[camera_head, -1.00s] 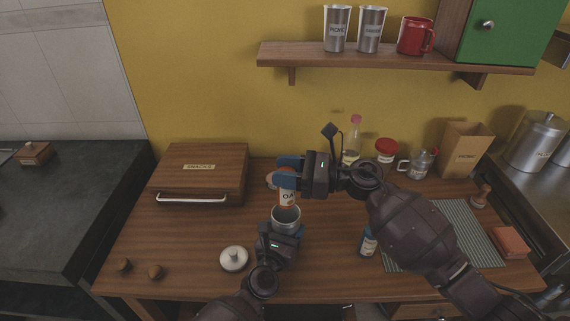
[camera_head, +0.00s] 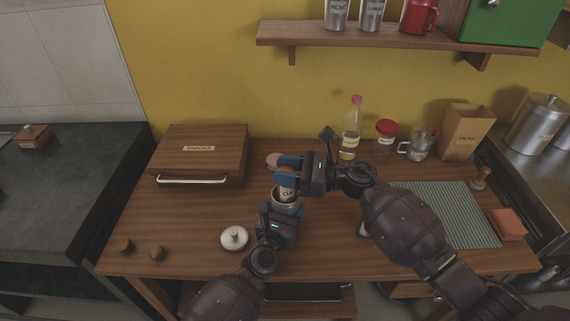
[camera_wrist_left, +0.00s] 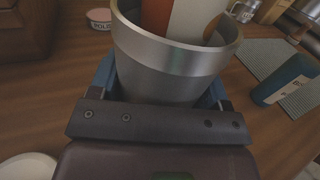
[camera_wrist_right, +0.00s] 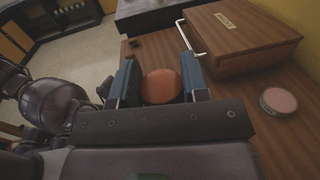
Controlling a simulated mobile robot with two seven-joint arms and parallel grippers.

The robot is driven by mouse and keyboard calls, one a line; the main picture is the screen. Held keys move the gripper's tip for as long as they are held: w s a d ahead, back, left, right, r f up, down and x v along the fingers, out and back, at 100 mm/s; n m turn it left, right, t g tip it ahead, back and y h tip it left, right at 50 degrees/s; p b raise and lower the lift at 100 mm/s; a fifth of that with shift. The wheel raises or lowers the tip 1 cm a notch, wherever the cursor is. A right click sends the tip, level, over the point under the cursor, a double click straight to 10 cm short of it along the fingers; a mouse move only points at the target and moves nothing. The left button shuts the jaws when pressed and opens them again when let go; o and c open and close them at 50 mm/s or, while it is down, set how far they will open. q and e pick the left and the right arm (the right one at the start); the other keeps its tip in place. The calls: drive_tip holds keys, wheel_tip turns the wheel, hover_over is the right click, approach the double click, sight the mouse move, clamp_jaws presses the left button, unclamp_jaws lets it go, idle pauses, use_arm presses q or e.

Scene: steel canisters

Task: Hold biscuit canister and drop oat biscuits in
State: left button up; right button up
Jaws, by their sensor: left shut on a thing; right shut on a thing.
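The biscuit canister is an open steel cylinder (camera_head: 285,203) on the wooden counter, also large in the left wrist view (camera_wrist_left: 170,62). My left gripper (camera_head: 280,212) is shut around its body from the front. The oat biscuits are a white and orange pack (camera_head: 286,187) with a partly hidden label; its round orange end shows in the right wrist view (camera_wrist_right: 161,86). My right gripper (camera_head: 287,178) is shut on the pack's upper part. The pack's lower end is inside the canister mouth (camera_wrist_left: 190,15). A round steel lid (camera_head: 234,238) lies on the counter to the left.
A wooden snacks box (camera_head: 200,153) stands back left. A striped mat (camera_head: 455,215) lies right.

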drive_tip(key=shift+f, duration=0.35)
drive_tip(key=o, duration=1)
drive_tip(key=d, duration=0.4)
drive_tip(key=s+d, duration=0.1)
drive_tip(key=d, duration=0.3)
drive_tip(key=s+d, duration=0.1)
drive_tip(key=d, duration=0.3)
use_arm(q)
drive_tip(key=o, duration=1)
drive_tip(key=shift+o, duration=0.2)
